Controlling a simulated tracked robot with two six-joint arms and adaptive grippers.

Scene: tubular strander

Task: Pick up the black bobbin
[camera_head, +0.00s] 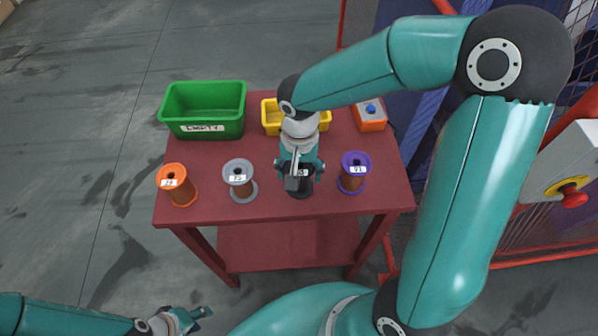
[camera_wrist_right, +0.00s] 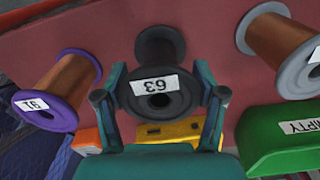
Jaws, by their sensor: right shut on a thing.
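The black bobbin (camera_head: 300,188) stands on the red table between the grey and purple bobbins, largely hidden by my right gripper in the head view. In the right wrist view the black bobbin (camera_wrist_right: 160,97) carries a white label reading 63. My right gripper (camera_head: 299,172) is over it from above, its two fingers (camera_wrist_right: 160,97) on either side of the top flange and shut on it. I cannot tell whether the bobbin is clear of the table. My left gripper (camera_head: 190,318) is at the lower left, away from the table; its fingers are too small to judge.
On the red table (camera_head: 270,208) stand an orange bobbin (camera_head: 177,184), a grey bobbin (camera_head: 240,180) and a purple bobbin (camera_head: 353,172).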

